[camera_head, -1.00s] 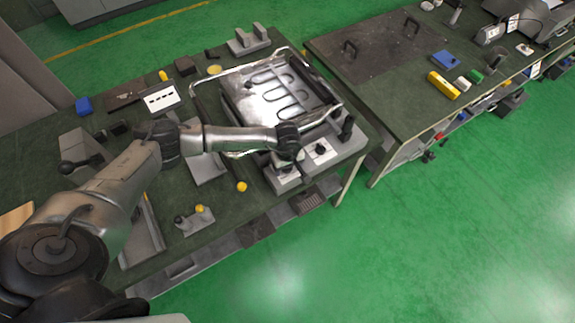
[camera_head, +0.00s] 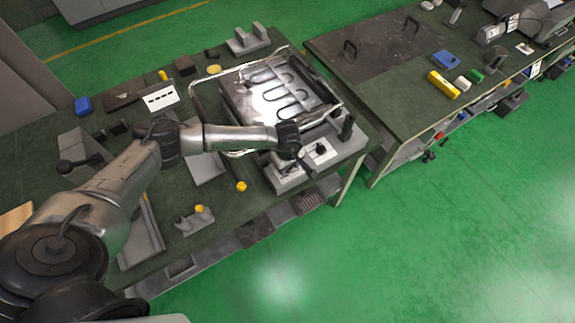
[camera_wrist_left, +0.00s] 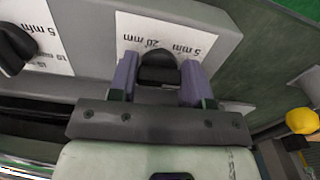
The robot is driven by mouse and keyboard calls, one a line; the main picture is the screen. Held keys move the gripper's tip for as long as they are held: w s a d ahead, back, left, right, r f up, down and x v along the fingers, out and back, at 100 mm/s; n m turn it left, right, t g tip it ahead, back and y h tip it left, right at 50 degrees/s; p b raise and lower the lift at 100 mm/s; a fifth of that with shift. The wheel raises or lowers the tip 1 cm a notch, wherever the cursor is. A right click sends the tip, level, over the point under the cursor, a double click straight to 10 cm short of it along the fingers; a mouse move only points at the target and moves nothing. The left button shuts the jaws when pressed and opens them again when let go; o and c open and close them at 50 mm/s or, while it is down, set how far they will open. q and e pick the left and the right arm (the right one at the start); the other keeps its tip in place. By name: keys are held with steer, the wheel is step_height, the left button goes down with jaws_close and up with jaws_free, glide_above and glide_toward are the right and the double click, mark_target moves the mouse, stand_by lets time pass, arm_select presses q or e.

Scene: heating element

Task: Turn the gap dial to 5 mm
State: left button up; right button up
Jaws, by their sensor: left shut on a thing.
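A black dial (camera_wrist_left: 158,68) sits on a white label plate printed "5 mm", "20 mm" and "5 mm" on the grey front of the heating unit. My left gripper (camera_wrist_left: 158,82) has its two purple fingers on either side of this dial and is shut on it. The fingers and gripper body hide the lower part of the dial, and I cannot tell its exact setting. In the head view the left gripper (camera_head: 285,160) is at the unit's front edge. A second black dial (camera_wrist_left: 14,48) with its own label is to the left in the wrist view; it also shows in the head view (camera_head: 320,149).
The heating unit's metal tray (camera_head: 262,100) with a looped element lies behind the gripper. A black upright knob (camera_head: 347,129) stands at its right corner. A yellow ball (camera_head: 241,186) is on the green bench near the front edge.

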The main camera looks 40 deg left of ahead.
arm_select(q)
steer(key=shift+n, duration=0.4)
steer(key=o, duration=0.9)
step_height(320, 180, up, 14)
steer(key=shift+f, duration=0.1)
stand_by(0.3)
